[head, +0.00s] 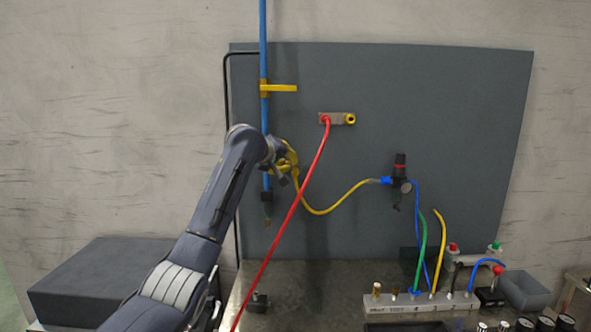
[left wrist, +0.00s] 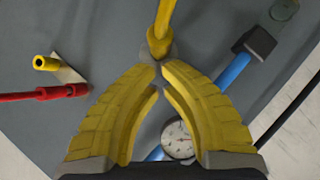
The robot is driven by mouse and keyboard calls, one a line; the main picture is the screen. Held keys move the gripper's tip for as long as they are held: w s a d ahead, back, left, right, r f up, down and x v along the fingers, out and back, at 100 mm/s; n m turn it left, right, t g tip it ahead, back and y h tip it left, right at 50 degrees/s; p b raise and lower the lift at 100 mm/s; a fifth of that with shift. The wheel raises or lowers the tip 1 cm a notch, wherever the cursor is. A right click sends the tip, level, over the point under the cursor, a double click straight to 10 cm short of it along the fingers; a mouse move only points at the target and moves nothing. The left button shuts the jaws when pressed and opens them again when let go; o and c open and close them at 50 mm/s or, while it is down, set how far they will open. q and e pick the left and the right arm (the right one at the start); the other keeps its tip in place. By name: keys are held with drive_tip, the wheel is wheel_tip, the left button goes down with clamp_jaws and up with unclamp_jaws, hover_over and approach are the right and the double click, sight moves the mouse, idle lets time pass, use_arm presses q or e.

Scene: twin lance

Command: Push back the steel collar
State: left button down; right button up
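My left gripper (head: 289,160) is up at the grey panel, in front of the blue pipe. In the left wrist view its two yellow fingers (left wrist: 160,68) lean together, with a narrow gap at the tips. Just beyond the tips is a small grey metal piece (left wrist: 172,52), which looks like the steel collar, at the end of the yellow hose (left wrist: 163,20). The fingertips hide part of it, so I cannot tell whether they grip it. In the head view the yellow hose (head: 321,213) sags from the gripper to the regulator. My right gripper is not in view.
The blue pipe (head: 263,30) runs down the panel, with a yellow lever (head: 281,88) above the gripper. A red hose (head: 290,215) crosses close right of the gripper. A black regulator (head: 399,170) stands farther right.

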sight(294, 167)
use_arm(q)
drive_tip(key=shift+s, duration=1.65)
